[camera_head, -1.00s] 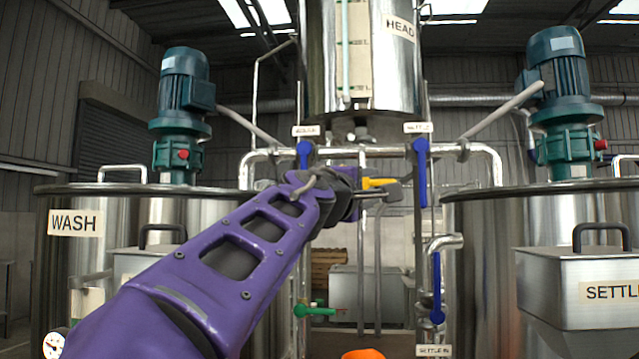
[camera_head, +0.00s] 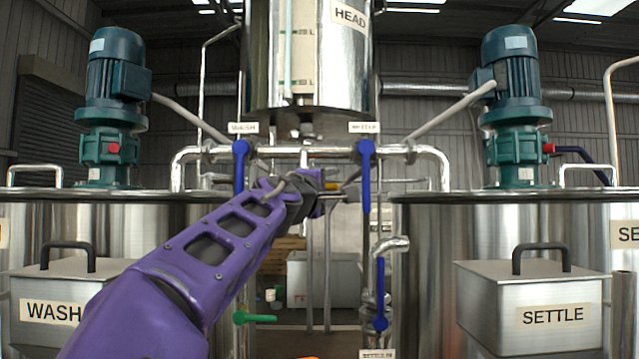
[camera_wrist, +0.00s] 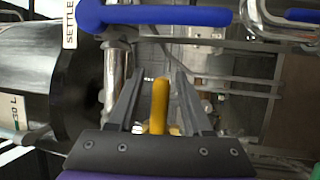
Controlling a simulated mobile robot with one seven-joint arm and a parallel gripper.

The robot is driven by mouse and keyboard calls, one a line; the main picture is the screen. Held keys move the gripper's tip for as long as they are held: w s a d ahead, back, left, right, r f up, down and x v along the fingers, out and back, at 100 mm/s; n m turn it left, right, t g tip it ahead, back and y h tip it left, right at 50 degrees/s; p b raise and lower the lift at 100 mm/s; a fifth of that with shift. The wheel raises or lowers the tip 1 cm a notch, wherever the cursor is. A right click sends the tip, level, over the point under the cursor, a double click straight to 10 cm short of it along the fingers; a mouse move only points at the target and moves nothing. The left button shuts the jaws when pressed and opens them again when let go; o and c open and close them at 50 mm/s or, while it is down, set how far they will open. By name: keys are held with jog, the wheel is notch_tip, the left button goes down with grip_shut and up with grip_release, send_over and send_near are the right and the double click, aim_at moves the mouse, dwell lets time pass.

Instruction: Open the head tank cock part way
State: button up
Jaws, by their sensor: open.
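The steel head tank (camera_head: 268,60), labelled HEAD, hangs at upper centre above a pipe run. A yellow cock handle (camera_head: 328,184) shows below it, beside my gripper (camera_head: 340,190). In the wrist view the same yellow handle (camera_wrist: 160,105) stands between the two dark fingers of my gripper (camera_wrist: 158,78). The fingers are open, with visible gaps on both sides of the handle. The valve body of this cock is mostly hidden behind my gripper and arm.
Blue levers hang under the WASH (camera_head: 240,165) and SETTLE (camera_head: 366,175) labels, on either side of my gripper. The settle lever (camera_wrist: 155,15) crosses the top of the wrist view. A lower blue lever (camera_head: 380,290) and green lever (camera_head: 250,318) flank the gap between the tanks.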

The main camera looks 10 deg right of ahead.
grip_shut()
jog(key=shift+f+m+g+p, duration=0.25)
jog(key=shift+m+g+p, duration=0.15)
jog(key=shift+m+p, duration=0.6)
jog(key=f+m, duration=0.1)
jog(key=f+m+g, duration=0.1)
jog(key=shift+a+m+y+p, duration=0.2)
jog(key=shift+m+y+p, duration=0.1)
jog(key=shift+m+p, duration=0.1)
jog(key=shift+r, duration=0.1)
grip_release()
